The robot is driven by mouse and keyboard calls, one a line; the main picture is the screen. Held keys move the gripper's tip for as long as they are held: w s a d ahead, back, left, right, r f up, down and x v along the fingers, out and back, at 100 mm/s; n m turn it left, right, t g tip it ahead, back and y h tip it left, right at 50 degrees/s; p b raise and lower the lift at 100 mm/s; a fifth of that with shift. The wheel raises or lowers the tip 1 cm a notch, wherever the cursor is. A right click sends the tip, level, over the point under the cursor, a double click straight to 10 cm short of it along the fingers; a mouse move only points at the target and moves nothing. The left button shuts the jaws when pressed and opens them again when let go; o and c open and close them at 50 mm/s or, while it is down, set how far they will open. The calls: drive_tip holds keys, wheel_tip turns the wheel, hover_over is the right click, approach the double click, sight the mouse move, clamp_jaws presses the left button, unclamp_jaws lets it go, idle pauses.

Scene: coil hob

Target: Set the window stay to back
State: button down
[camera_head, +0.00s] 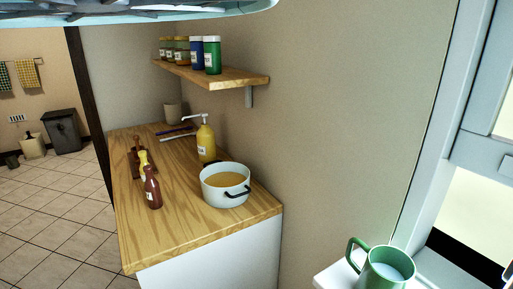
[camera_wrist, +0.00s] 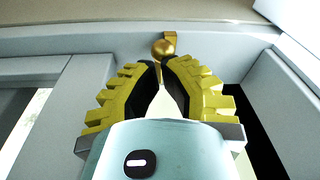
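The window stay (camera_wrist: 163,47) shows in the wrist view as a brass part with a round knob and a small brass bracket behind it at the window frame. My gripper (camera_wrist: 162,64) has yellow ribbed fingers with dark inner pads. Its fingertips are drawn close together on either side of the thin brass piece below the knob, which stands just beyond the tips. The fingers hide the lower part of the stay. In the head view the window (camera_head: 480,190) is at the right edge, cut off by the frame. Neither my gripper nor the stay can be made out there.
A green mug (camera_head: 386,268) stands near the window at the lower right. A wooden counter (camera_head: 175,215) holds a white pot (camera_head: 226,186), a yellow pump bottle (camera_head: 206,142) and smaller bottles. A shelf (camera_head: 235,78) with jars hangs above. Tiled floor lies open at left.

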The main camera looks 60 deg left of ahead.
drive_tip(key=shift+a, duration=0.1)
idle(0.3)
drive_tip(key=s+a, duration=0.1)
drive_tip(key=a, duration=1)
drive_tip(key=shift+a+r, duration=0.35)
drive_tip(key=shift+r, duration=0.05)
idle(0.6)
